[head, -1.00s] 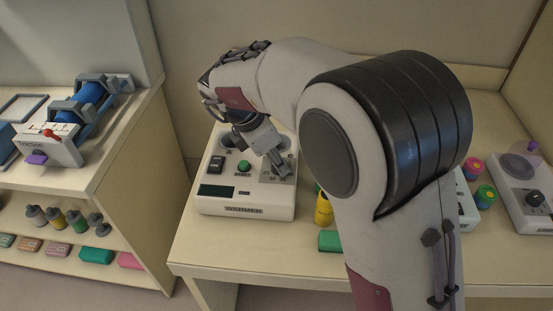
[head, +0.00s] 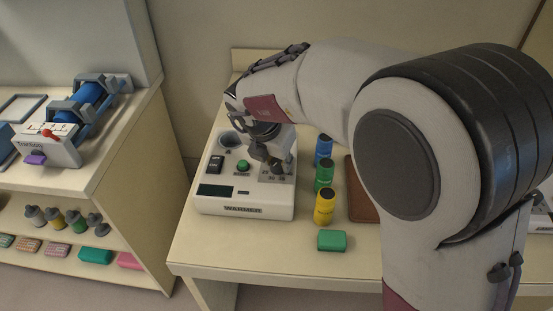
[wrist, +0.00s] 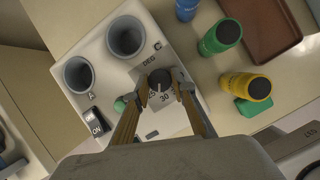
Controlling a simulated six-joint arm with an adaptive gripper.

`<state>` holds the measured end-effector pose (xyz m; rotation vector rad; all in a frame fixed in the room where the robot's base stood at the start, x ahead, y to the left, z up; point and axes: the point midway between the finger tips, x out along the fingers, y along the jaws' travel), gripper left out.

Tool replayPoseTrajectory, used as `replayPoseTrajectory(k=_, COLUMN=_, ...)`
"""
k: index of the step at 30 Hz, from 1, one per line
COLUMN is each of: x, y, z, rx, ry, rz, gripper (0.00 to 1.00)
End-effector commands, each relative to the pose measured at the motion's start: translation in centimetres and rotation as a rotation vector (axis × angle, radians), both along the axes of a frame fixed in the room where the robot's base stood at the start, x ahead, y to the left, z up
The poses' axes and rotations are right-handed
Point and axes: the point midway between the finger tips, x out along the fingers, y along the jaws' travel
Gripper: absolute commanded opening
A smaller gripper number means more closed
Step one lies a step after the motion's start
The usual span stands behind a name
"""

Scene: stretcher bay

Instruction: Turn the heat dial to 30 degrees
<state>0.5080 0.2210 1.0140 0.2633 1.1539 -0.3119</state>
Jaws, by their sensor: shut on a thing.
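The white warmer unit (head: 245,211) stands on the table at the left, its label facing front. Its dark round heat dial (wrist: 160,77) sits on a grey scale plate; the numbers 25 and 30 can be read beside it. A small pale pointer mark on the dial points toward the numbers, but the exact setting is too small to tell. My gripper (wrist: 159,83) comes from above with one finger on each side of the dial, shut on it. In the head view my gripper (head: 272,160) is over the warmer's right side and mostly hides the dial.
The warmer has two round wells (wrist: 127,37), a black switch (head: 215,164) and a green button (head: 243,165). Blue, green and yellow bottles (head: 324,206) stand close to its right, with a green block (head: 332,240) and a brown tray (head: 361,190). A shelf unit (head: 120,165) is at the left.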

Motion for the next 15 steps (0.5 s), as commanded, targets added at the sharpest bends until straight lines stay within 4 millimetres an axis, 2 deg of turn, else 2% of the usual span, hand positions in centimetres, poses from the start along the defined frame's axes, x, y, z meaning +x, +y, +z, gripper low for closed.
replayPoseTrajectory(k=15, x=0.00, y=-0.09, z=0.01, rx=0.001, ry=0.000, rz=0.177, gripper=0.04)
